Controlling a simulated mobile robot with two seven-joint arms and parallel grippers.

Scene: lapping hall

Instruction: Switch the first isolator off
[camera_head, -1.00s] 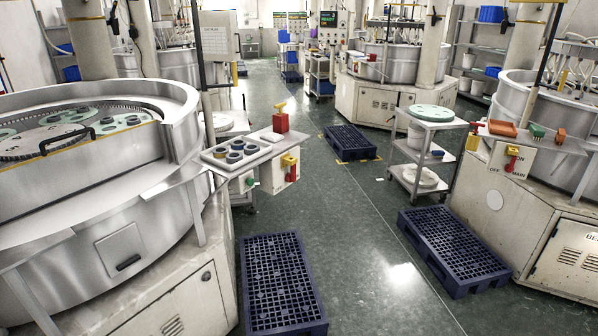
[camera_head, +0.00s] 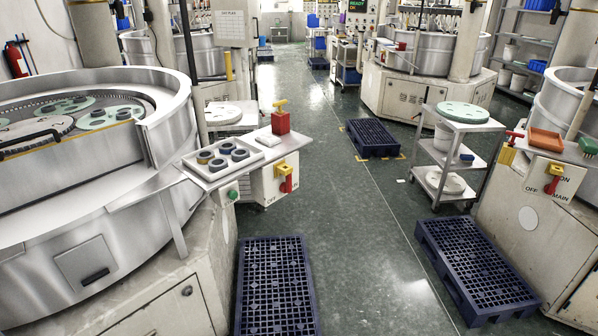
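One isolator (camera_head: 286,178), a red handle on a yellow plate, is on a pale box beside the left lapping machine. Its handle appears to point down. Another isolator (camera_head: 553,179), also red on yellow, is on the right machine's panel, with OFF at its left and ON and MAIN at its right. Its handle hangs down with a slight tilt; the exact setting is too small to tell. Which one counts as the first cannot be told from this view. Neither of my grippers shows in the head view.
The left shelf holds a tray of rings (camera_head: 214,173) and a red block with a yellow handle (camera_head: 280,121). Blue pallets lie at the left (camera_head: 276,282), right (camera_head: 470,262) and farther back (camera_head: 371,137). A trolley (camera_head: 469,124) stands at right.

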